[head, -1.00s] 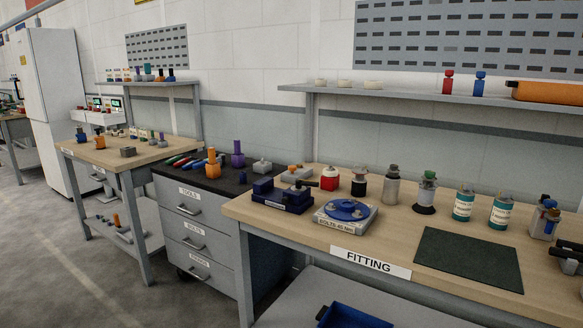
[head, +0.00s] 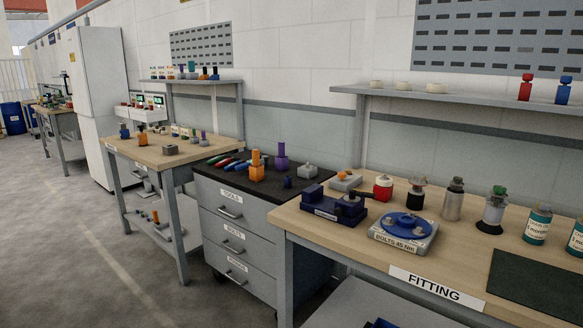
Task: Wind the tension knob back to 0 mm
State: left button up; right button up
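I cannot make out a tension knob or a millimetre scale for certain in the head view. The fitting bench (head: 322,238) stands at the right, with a "FITTING" label on its front edge. On it are a dark blue fixture (head: 330,207) with a black lever and a light plate (head: 420,240) with a blue disc, labelled "BOLTS 45 Nm". Neither of my grippers is in view.
A grey drawer cabinet (head: 245,226) with a black top stands left of the fitting bench, carrying hand tools and orange and purple items. Another wooden-topped bench (head: 150,154) and a white tall cabinet (head: 95,100) stand farther left. The floor (head: 60,250) at the left is clear.

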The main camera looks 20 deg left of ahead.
aim_at(341, 175)
jog(key=i+j+u, duration=0.4)
jog(key=i+j, duration=0.35)
